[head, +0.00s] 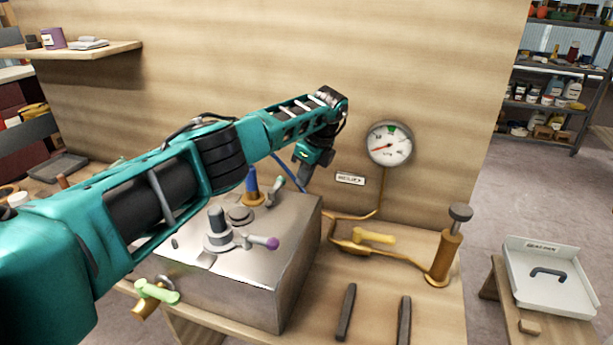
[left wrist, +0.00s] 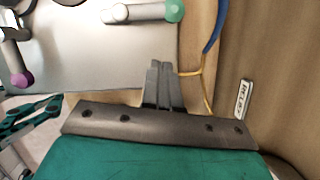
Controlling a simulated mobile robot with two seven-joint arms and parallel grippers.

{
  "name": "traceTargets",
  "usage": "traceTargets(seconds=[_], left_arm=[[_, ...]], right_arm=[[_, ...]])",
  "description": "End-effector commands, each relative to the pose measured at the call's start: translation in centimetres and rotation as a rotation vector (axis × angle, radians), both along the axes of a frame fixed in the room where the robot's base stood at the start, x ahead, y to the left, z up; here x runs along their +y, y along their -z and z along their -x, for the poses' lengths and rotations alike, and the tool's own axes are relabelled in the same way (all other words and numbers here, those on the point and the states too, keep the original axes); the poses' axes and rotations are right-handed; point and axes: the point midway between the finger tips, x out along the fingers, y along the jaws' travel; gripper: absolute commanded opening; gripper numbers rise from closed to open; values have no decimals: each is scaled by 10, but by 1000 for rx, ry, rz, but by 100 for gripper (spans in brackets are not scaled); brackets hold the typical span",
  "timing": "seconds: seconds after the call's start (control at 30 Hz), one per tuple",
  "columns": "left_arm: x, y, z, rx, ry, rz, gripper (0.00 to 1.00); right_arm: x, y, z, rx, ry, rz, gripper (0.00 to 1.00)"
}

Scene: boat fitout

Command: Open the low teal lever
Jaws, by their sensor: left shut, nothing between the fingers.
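A grey lever with a teal-green knob (head: 279,182) sits on top of the metal box, near its back right edge. In the left wrist view the same lever's green knob (left wrist: 174,10) is at the top edge, with its grey arm running left. My left gripper (head: 304,174) points down beside the box's back right corner, to the right of this lever and apart from it. In the left wrist view its fingers (left wrist: 160,85) are together with nothing between them.
The metal box (head: 245,278) also bears a purple-knobbed lever (head: 255,242) and a blue-topped fitting (head: 252,188). A light green handle (head: 156,291) sits at its front left. A yellow handle (head: 373,236), brass pump (head: 445,255) and wall gauge (head: 389,144) are to the right.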

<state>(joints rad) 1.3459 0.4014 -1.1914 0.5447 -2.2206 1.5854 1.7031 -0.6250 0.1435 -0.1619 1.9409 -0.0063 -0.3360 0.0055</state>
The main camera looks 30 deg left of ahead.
Motion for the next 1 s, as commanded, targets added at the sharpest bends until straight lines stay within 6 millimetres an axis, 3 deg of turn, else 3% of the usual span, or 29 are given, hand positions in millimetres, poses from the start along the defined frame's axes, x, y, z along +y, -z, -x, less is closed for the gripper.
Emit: traceTargets(seconds=[0.03,0.1,0.4,0.6,1.0], left_arm=[[-6,-20,-4,-13,5,2,0],[-11,-35,-5,-11,4,2,0],[-26,-83,-8,-8,2,2,0],[-28,-92,-8,-5,3,1,0],[-28,-92,-8,-5,3,1,0]], right_arm=[[-1,0,0,0,0,2,0],[-1,0,0,-1,-1,3,0],[0,2,0,0,-1,0,0],[1,2,0,0,-1,-1,0],[1,2,0,0,0,-2,0]])
